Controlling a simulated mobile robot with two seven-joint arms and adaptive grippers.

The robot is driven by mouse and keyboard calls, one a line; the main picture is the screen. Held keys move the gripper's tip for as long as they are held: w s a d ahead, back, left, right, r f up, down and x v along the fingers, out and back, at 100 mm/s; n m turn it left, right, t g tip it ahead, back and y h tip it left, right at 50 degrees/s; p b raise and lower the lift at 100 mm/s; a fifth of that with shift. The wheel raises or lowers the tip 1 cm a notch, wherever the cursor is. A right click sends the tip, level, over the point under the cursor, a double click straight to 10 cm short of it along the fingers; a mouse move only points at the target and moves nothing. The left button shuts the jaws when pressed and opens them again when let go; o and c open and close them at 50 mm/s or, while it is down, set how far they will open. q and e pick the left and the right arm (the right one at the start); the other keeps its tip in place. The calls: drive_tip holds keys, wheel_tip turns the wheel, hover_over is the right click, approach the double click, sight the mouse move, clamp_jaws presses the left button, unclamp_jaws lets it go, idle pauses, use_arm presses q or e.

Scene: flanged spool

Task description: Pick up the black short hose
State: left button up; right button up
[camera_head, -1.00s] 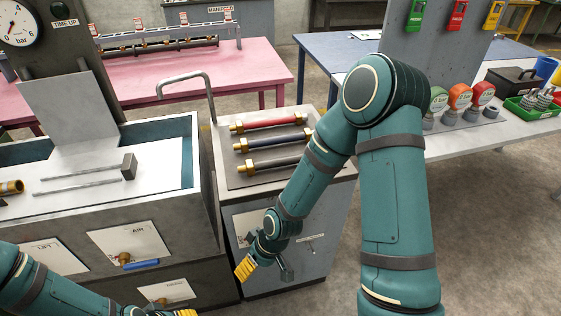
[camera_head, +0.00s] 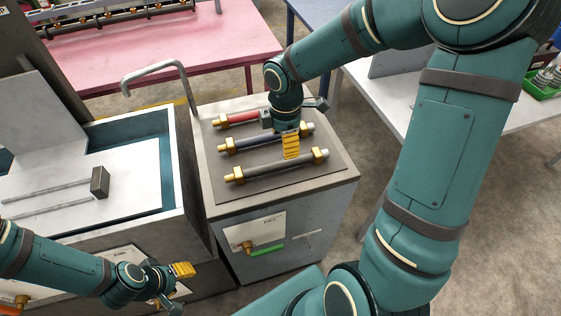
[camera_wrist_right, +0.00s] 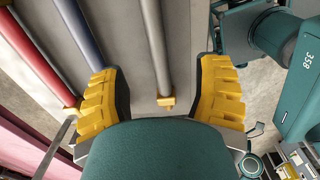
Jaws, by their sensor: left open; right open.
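The black short hose (camera_head: 277,168) has brass end fittings and lies nearest the front on the grey mat of the cart top. It also shows in the right wrist view (camera_wrist_right: 154,45), running lengthwise between the spread fingers, with its brass fitting near them. My right gripper (camera_head: 291,146) is open, pointing down over the hoses, its yellow fingers close to the black hose; the head view does not show the exact height. The fingers (camera_wrist_right: 163,98) in the right wrist view hold nothing. My left gripper (camera_head: 182,270) is open and empty at lower left, in front of the tank.
A blue hose (camera_head: 246,143) and a red hose (camera_head: 238,118) lie parallel behind the black one. A bent grey pipe (camera_head: 155,70) rises at the cart's left back. The tank (camera_head: 170,220) stands left of the cart, and a pink table (camera_head: 225,48) behind.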

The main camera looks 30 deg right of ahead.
sight(283, 161)
wheel_tip(283, 161, down, 5)
drive_tip(key=shift+r+b, duration=0.2)
drive_tip(key=shift+b, duration=0.3)
drive_tip(key=shift+w+f+b, duration=0.2)
drive_tip(key=shift+f+b, duration=0.3)
drive_tip(key=shift+f, duration=1)
drive_tip(key=shift+w+f+b, duration=0.15)
drive_tip(key=shift+f+b, duration=0.35)
drive_tip(key=shift+f, duration=0.95)
drive_tip(key=shift+r, duration=0.1)
clamp_jaws()
